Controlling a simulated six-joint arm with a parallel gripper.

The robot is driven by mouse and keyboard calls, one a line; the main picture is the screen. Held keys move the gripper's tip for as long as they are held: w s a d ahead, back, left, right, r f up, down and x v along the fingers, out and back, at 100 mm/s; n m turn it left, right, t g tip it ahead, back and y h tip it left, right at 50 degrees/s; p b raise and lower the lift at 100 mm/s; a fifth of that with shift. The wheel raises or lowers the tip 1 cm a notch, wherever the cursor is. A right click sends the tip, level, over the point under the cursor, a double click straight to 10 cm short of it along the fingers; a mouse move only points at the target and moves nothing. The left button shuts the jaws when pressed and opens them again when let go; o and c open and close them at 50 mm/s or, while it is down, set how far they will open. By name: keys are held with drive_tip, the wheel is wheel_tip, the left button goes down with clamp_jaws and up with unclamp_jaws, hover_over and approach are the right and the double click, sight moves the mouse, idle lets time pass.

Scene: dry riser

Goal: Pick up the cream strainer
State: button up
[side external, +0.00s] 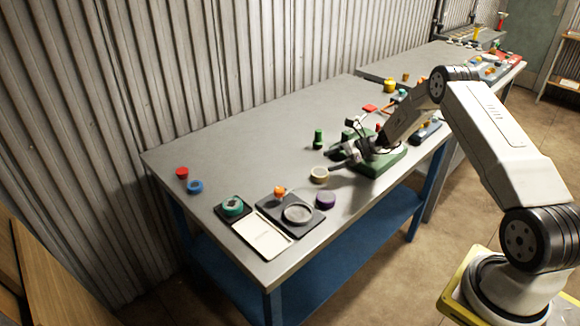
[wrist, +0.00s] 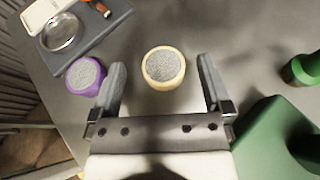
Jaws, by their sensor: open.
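The cream strainer (side external: 319,175) is a short round piece with a cream rim and a grey mesh top. It lies on the grey table. In the wrist view the cream strainer (wrist: 163,68) sits just ahead of my gripper, between the lines of its two fingers and apart from both. My gripper (side external: 332,162) is low over the table beside the strainer. In the wrist view my gripper (wrist: 162,82) is open, its fingers wide apart with nothing between them.
A purple strainer (wrist: 86,76) lies left of the cream one, near the left finger. A dark tray (side external: 272,213) with a round grey dish is beyond it. A green block (wrist: 275,135) stands close on the right. A green piece (side external: 318,138) stands behind. The table's middle is clear.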

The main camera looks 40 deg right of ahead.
sight(321, 172)
drive_tip(key=shift+f, duration=0.15)
drive_tip(key=shift+f, duration=0.6)
drive_tip(key=f, duration=0.1)
drive_tip(key=w+a+f, duration=0.1)
drive_tip(key=shift+a+f, duration=0.2)
drive_tip(key=shift+f, duration=0.15)
drive_tip(key=shift+w+a+f, duration=0.25)
drive_tip(key=shift+w+a, duration=0.15)
drive_tip(key=c, duration=1.1)
drive_tip(key=shift+r, duration=0.15)
